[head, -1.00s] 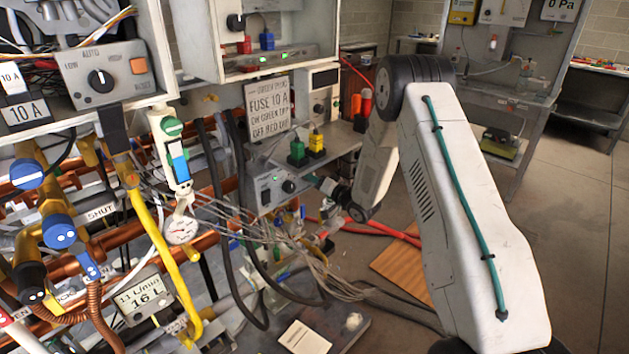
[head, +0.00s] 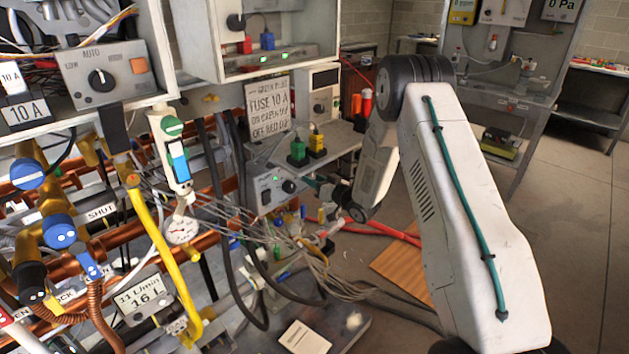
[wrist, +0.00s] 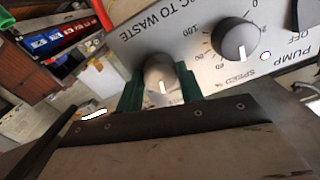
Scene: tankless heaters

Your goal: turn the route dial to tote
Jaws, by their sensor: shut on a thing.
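The route dial (wrist: 161,77) is a grey round knob with a white pointer mark, on a light grey panel lettered "TO WASTE". The lettering is upside down in the wrist view, and the mark points toward the bottom of the picture. My gripper (wrist: 160,90) has its green fingers on either side of this dial, shut on it. In the head view my gripper (head: 318,185) is at the right end of the grey control box (head: 264,190), and it hides the dial there.
A pump speed knob (wrist: 236,40) with a numbered scale is beside the held dial; it also shows in the head view (head: 288,186). Grey cables (head: 300,245) hang below. Open floor lies at right.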

